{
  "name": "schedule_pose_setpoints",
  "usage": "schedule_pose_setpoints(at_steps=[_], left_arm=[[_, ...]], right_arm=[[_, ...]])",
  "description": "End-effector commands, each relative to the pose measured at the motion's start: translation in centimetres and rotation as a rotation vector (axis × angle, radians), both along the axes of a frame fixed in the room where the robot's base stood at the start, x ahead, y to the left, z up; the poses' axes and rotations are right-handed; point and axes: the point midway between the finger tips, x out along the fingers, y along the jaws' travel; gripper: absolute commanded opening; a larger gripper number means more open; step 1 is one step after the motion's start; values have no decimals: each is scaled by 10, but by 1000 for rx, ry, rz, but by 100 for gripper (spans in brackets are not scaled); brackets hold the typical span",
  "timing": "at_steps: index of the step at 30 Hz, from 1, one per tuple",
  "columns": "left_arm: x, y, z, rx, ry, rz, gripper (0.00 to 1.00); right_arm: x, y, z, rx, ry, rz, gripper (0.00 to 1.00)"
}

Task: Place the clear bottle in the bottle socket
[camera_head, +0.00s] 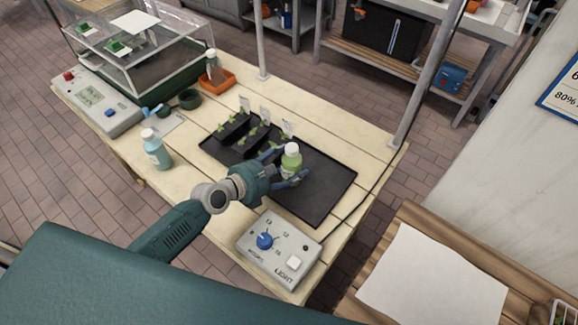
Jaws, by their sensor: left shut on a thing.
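My left gripper (283,172) reaches over the black tray (325,190) and is shut on a bottle with green contents (291,162) and a whitish cap. The bottle stands about upright; whether its base touches the tray is hidden by the fingers. A pale blue see-through bottle (157,152) with a white cap stands on the left of the table. A small greyish bottle (211,62) stands at the orange tray at the back. A dark green round holder (190,98) sits near it; I cannot tell which thing is the bottle socket. My right gripper is not in view.
Small seedling pots with white labels (265,115) stand on the black tray, just behind the gripper. A light control box (280,248) is at the table's front edge. A grey device (98,105) and a clear enclosure (145,50) fill the back left. A metal post (430,80) rises at right.

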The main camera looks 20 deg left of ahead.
Motion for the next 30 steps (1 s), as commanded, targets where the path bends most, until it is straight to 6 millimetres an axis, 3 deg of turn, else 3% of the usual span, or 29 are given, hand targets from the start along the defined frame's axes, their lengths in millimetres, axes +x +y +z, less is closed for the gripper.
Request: schedule_pose_setpoints(at_steps=[12,13,15,26,30], left_arm=[[1,0,-6,-3,-2,2,26],[0,0,-6,-1,0,0,68],[0,0,-5,-1,0,0,82],[0,0,0,0,0,0,82],[-16,9,4,-1,2,1,82]], right_arm=[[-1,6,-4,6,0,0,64],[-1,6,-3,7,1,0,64],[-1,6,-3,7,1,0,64],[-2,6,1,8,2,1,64],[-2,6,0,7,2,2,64]])
